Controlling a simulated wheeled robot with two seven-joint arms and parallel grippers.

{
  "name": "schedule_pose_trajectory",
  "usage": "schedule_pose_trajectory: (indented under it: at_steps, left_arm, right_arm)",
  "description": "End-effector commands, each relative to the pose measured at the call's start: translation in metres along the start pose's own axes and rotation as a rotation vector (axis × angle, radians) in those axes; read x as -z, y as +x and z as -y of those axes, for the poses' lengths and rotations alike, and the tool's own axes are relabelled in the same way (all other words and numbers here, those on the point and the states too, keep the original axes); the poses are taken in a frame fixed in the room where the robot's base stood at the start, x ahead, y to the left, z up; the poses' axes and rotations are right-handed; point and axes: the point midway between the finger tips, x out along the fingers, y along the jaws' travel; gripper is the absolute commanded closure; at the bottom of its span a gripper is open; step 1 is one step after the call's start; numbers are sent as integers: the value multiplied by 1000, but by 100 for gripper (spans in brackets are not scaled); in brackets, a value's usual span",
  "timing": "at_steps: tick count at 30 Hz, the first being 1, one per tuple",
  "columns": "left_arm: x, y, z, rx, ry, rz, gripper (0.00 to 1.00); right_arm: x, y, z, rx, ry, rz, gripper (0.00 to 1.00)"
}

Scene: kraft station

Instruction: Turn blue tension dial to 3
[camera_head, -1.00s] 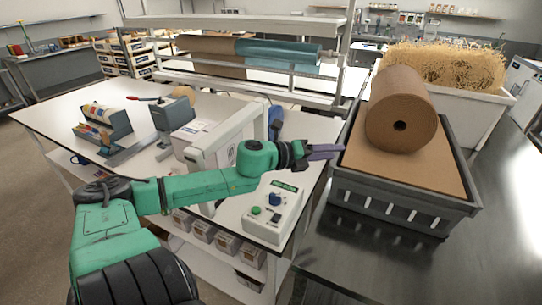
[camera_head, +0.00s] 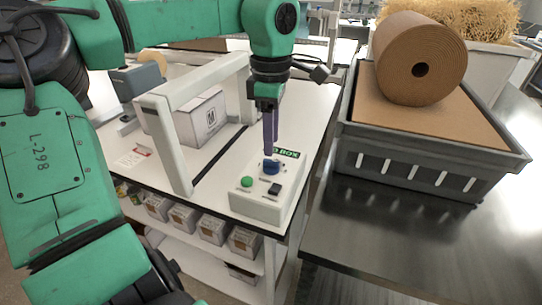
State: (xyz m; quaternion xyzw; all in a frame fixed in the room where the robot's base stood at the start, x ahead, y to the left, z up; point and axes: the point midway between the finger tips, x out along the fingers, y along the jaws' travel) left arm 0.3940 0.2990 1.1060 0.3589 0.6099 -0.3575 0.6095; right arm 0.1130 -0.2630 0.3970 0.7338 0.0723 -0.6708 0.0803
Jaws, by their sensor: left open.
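The blue tension dial (camera_head: 271,167) sits on the sloped top of a white control box (camera_head: 262,207) at the front corner of the white table. A green button (camera_head: 246,182) and a black switch (camera_head: 274,188) are beside it on the box. My left gripper (camera_head: 270,152) points down with its purple fingers right at the dial, partly covering its top. It is open; whether the fingers touch the dial I cannot tell. The number the dial points to is too small to read. My right gripper is not in view.
A white strapping arch (camera_head: 165,135) stands left of the control box, with a white carton (camera_head: 200,120) behind it. A grey crate (camera_head: 430,165) with a brown paper roll (camera_head: 418,58) stands on the dark metal bench at right. Small boxes fill the shelf below.

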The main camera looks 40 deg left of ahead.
Motion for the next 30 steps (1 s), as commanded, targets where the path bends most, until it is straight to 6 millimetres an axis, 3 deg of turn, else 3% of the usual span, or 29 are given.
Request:
schedule_pose_trajectory:
  at_steps: [3,6,15,16,19,30]
  left_arm:
    - [0,26,1,4,0,0,55]
    - [0,41,0,2,0,1,55]
    - [0,48,0,1,-1,1,55]
    - [0,48,0,1,-1,1,59]
    - [0,48,0,1,-1,1,97]
    - [0,48,0,0,-18,1,100]
  right_arm:
    - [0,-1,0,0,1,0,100]
    - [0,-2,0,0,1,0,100]
    - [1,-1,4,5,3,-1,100]
    - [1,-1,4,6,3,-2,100]
    - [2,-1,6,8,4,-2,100]
    - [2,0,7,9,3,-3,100]
